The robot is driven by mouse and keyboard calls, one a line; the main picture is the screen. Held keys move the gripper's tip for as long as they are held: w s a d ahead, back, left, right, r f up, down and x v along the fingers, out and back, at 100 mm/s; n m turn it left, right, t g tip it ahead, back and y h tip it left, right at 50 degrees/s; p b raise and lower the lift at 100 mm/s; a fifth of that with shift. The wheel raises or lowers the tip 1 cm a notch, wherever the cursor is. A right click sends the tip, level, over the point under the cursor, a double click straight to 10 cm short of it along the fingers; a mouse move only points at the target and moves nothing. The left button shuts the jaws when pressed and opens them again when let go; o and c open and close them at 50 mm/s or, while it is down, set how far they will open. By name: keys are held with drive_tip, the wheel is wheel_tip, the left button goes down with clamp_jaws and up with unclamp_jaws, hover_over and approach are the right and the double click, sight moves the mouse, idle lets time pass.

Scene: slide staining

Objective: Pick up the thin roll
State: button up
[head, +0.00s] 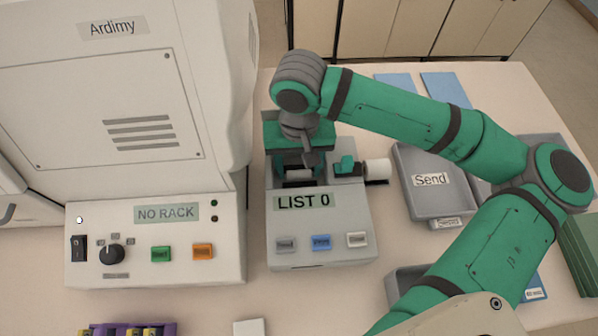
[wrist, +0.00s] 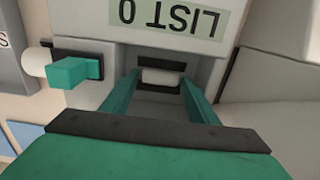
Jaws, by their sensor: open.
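A small white roll (head: 298,175) lies in a dark recess on top of the grey device marked LIST 0 (head: 320,228). In the wrist view this roll (wrist: 160,77) shows between my fingertips, with a gap on each side. My gripper (head: 297,172) is open above the recess, one finger to each side of the roll. A second, thicker-looking white roll (head: 377,168) sticks out at the device's right side, beside a teal tab (head: 345,165) on a black mount. It also shows at the left of the wrist view (wrist: 36,62).
A big white machine (head: 110,85) with a NO RACK display stands close on the left. Grey trays (head: 430,180), one marked Send, lie on the right under my arm. A purple rack (head: 160,328) is at the bottom left edge. The table front is mostly clear.

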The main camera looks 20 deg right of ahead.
drive_tip(key=shift+f, duration=0.4)
drive_tip(key=c, duration=0.8)
drive_tip(key=shift+o, duration=0.2)
drive_tip(key=shift+r, duration=0.1)
